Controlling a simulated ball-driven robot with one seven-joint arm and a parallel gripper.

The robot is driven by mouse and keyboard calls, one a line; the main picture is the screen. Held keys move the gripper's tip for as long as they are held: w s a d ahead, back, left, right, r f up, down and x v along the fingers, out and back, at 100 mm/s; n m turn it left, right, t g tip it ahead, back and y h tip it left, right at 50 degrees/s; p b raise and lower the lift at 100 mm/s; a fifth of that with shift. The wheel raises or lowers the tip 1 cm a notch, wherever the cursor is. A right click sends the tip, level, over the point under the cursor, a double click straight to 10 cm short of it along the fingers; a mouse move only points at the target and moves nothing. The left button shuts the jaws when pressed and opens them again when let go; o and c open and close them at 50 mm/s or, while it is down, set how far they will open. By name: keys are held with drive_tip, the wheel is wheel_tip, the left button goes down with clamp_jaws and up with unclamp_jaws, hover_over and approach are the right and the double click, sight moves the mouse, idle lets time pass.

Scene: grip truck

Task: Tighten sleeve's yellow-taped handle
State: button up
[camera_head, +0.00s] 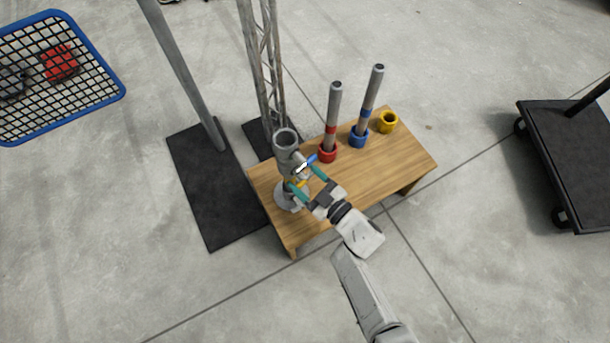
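A grey upright metal sleeve (286,144) with a round base flange (285,198) stands at the left end of a wooden table. A yellow-taped handle (293,183) sits low on its right side, small and partly hidden by my gripper. A blue-taped handle (311,159) sticks out higher up, by a white part. My gripper (308,181) reaches in from the lower right. Its two teal fingers are spread apart, one on each side, with tips close to the sleeve. The lower finger is near the yellow tape; I cannot tell whether they touch.
On the wooden table (381,163), two grey poles stand in a red cup (327,153) and a blue cup (359,138); a yellow cup (388,122) is empty. A pole on a black base plate (205,190) and a lattice truss (265,75) stand close by. A black cart (565,150) is at right.

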drive_tip(key=shift+f+m, duration=0.1)
drive_tip(key=shift+m, duration=0.6)
drive_tip(key=o, duration=1.1)
drive_tip(key=shift+c, duration=0.2)
drive_tip(key=p+v, duration=0.3)
drive_tip(key=v, duration=0.7)
drive_tip(key=shift+s+d, duration=0.25)
drive_tip(key=shift+d, duration=0.1)
